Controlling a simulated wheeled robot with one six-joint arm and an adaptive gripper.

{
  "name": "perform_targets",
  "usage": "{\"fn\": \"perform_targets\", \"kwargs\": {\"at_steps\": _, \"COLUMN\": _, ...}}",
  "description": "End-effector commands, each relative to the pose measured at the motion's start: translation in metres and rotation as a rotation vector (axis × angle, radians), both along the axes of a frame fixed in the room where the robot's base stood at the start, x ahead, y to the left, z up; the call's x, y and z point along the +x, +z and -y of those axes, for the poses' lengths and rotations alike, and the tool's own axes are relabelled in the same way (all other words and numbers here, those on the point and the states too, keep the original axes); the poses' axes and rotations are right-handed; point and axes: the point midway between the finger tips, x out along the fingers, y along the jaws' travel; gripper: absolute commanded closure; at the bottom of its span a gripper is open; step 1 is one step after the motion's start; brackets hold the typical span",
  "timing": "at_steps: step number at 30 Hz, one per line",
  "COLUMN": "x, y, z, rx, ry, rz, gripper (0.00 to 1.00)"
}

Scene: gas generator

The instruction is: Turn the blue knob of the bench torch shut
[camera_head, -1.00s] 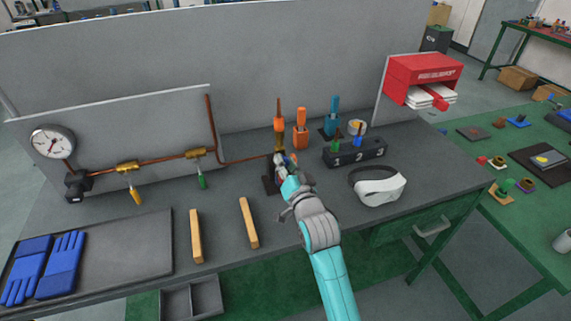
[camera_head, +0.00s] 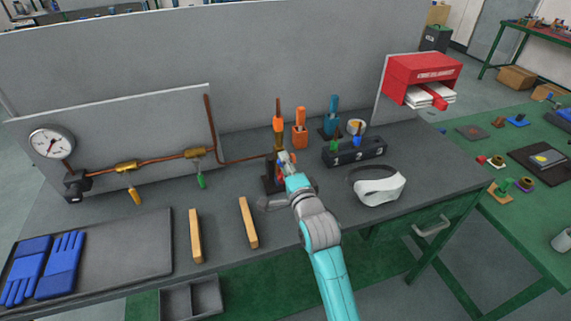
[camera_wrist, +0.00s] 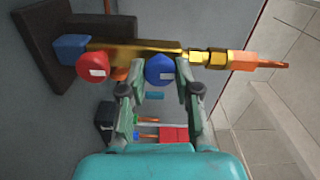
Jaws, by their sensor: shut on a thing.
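The bench torch has a brass body (camera_wrist: 135,52) that lies across the top of the wrist view, with a dark base block at its left. Its blue knob (camera_wrist: 160,70) sits between the fingertips of my gripper (camera_wrist: 160,78), which is shut on it. A red knob (camera_wrist: 92,67) is on the same body, left of the left finger and apart from it. In the head view the torch (camera_head: 279,150) stands upright near the middle of the bench, and my gripper (camera_head: 284,160) partly hides its lower part and the blue knob.
A numbered black rack (camera_head: 362,154) and a white headpiece (camera_head: 380,190) stand right of my arm. Two wooden bars (camera_head: 249,222) lie to the left. A copper pipe with valves (camera_head: 160,160) and a gauge (camera_head: 50,143) runs along the back left.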

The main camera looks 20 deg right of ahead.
Motion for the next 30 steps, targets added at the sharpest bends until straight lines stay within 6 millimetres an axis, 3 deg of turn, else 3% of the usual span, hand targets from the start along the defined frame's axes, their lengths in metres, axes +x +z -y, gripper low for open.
{"fn": "perform_targets", "kwargs": {"at_steps": 9, "x": -0.0002, "y": -0.0016, "z": 0.0004, "rx": 0.112, "ry": -0.001, "rz": -0.002, "gripper": 1.00}}
{"fn": "perform_targets", "kwargs": {"at_steps": 25, "x": -0.0002, "y": -0.0019, "z": 0.0004, "rx": 0.131, "ry": -0.001, "rz": -0.003, "gripper": 1.00}}
{"fn": "perform_targets", "kwargs": {"at_steps": 26, "x": -0.0002, "y": -0.0020, "z": 0.0004, "rx": 0.131, "ry": -0.001, "rz": -0.003, "gripper": 0.60}}
{"fn": "perform_targets", "kwargs": {"at_steps": 28, "x": -0.0002, "y": -0.0018, "z": 0.0004, "rx": 0.131, "ry": -0.001, "rz": -0.003, "gripper": 0.44}}
{"fn": "perform_targets", "kwargs": {"at_steps": 30, "x": -0.0002, "y": -0.0016, "z": 0.0004, "rx": 0.131, "ry": 0.000, "rz": -0.002, "gripper": 0.44}}
